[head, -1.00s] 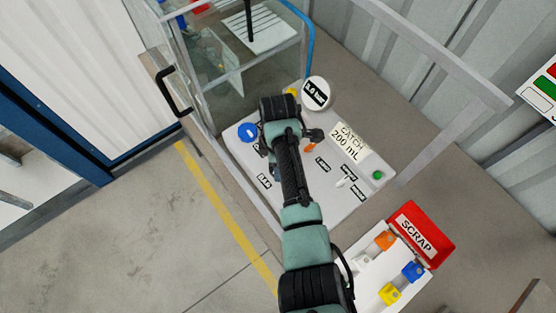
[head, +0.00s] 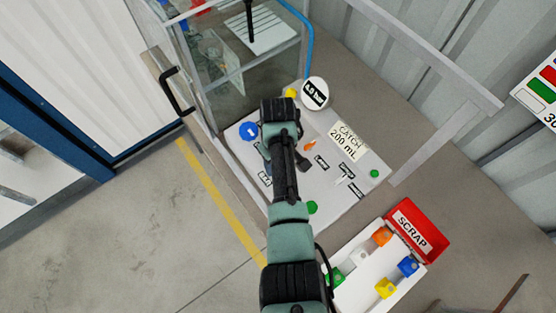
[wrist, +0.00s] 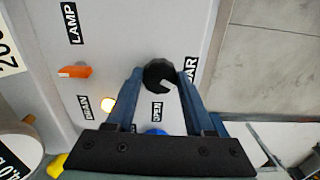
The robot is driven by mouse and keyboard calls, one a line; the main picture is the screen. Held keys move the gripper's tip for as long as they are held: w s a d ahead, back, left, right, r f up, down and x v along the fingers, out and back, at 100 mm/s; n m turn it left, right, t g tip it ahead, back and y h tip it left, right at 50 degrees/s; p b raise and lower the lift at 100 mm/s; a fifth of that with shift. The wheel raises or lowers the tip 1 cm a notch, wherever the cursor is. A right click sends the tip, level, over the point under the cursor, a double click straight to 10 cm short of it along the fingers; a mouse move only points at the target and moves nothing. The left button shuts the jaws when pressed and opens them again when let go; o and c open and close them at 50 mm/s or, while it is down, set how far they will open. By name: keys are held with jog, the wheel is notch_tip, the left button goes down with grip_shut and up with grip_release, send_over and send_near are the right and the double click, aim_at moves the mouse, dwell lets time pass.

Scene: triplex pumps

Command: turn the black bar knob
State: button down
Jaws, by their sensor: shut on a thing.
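The black bar knob (wrist: 158,72) shows in the wrist view on the pale panel, beside the partly covered BAR label. My gripper (wrist: 160,80) has its two blue fingers closed on opposite sides of the knob. A pale notch shows on the knob's lower right. In the head view my arm covers the knob. The round gauge (head: 315,93) behind my wrist seems to read 4.0 bar. The control panel (head: 335,185) lies under my arm.
An orange lever (wrist: 75,71) sits near the LAMP label, beside a lit lamp (wrist: 108,104). A glass-walled enclosure (head: 215,75) stands behind the panel. A red SCRAP bin (head: 420,230) and a white tray (head: 345,300) with coloured blocks are at right front. A grey rail (head: 430,55) crosses above.

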jog(key=shift+w+r+m, duration=0.1)
jog(key=shift+m, duration=1.5)
jog(key=shift+c, duration=1.3)
grip_release()
notch_tip(320, 180, up, 13)
jog(key=b, duration=0.1)
jog(key=shift+b, duration=0.3)
